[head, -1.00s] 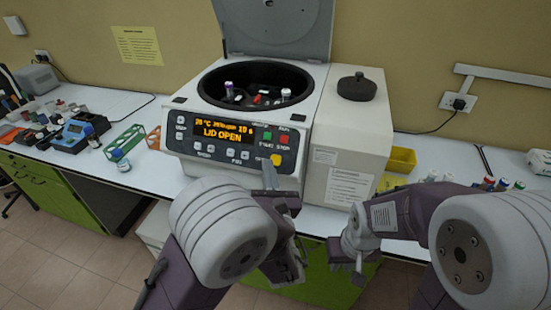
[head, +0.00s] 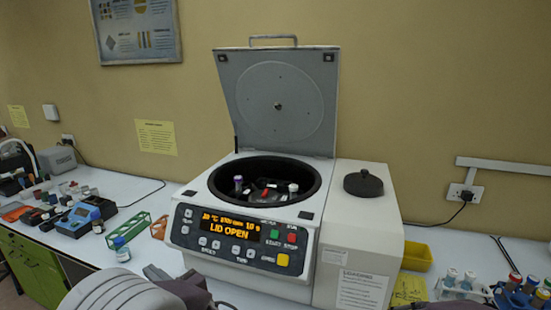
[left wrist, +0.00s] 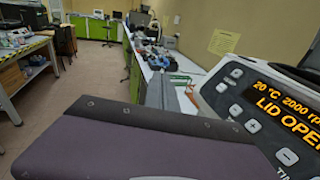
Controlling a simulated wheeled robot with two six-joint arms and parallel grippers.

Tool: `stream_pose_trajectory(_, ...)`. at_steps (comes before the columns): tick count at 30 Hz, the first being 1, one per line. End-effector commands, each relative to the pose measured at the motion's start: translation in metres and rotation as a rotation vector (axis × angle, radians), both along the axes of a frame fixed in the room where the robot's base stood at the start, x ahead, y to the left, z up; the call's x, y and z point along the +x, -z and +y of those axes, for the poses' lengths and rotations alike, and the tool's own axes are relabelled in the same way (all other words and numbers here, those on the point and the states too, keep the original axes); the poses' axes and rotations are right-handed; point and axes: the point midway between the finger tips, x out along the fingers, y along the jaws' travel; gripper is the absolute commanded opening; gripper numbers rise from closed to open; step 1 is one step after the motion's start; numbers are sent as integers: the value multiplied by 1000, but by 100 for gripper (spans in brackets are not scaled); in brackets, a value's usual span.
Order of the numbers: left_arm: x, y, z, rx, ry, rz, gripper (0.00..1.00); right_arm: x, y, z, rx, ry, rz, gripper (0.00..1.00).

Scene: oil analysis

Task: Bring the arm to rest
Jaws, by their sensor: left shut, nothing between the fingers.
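My left arm comes in low at the left of the head view. Its gripper (head: 182,287) is just in front of the centrifuge's lower front edge, partly cut off by the frame. In the left wrist view the grey fingers (left wrist: 172,94) are shut with nothing between them, to the left of the centrifuge panel. My right gripper is outside the head view; only a sliver of the right arm shows at the bottom right edge. The centrifuge (head: 240,240) has its lid (head: 280,105) raised, and its display reads LID OPEN. Several capped tubes stand in its bowl.
A small bottle (head: 122,250) and a green rack (head: 128,229) stand left of the centrifuge. A yellow bin (head: 417,258) and tube racks (head: 462,288) stand at its right. Open white bench (head: 125,188) lies at the back left.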

Motion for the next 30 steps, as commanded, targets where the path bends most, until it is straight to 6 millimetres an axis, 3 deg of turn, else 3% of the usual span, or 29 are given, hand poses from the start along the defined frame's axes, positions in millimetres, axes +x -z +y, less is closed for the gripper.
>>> stream_pose_trajectory(1, -29, 14, 34, -104, -149, 4, 0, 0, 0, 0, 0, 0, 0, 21)
stream_pose_trajectory(4, -102, 58, 74, -379, -476, -22, 0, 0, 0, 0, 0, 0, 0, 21)
stream_pose_trajectory(5, -125, 74, 77, -479, -581, -45, 0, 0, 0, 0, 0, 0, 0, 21)
stream_pose_trajectory(7, -174, 114, 63, -744, -845, -138, 0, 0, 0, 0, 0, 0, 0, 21)
stream_pose_trajectory(9, -201, 149, 25, -1016, -1089, -277, 0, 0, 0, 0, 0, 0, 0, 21)
stream_pose_trajectory(11, -204, 168, -12, -1220, -1264, -410, 0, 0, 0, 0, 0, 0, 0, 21)
stream_pose_trajectory(13, -194, 181, -52, -1412, -1422, -556, 0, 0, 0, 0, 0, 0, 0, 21)
stream_pose_trajectory(15, -179, 188, -80, -1546, -1546, -685, 0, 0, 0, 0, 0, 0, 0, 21)
stream_pose_trajectory(17, -165, 189, -94, -1628, -1622, -785, 0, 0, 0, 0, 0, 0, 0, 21)
stream_pose_trajectory(21, -145, 188, -102, -1715, -1671, -914, 0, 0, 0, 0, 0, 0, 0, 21)
stream_pose_trajectory(30, -146, 188, -102, -1710, -1673, -913, 0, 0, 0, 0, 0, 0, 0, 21)
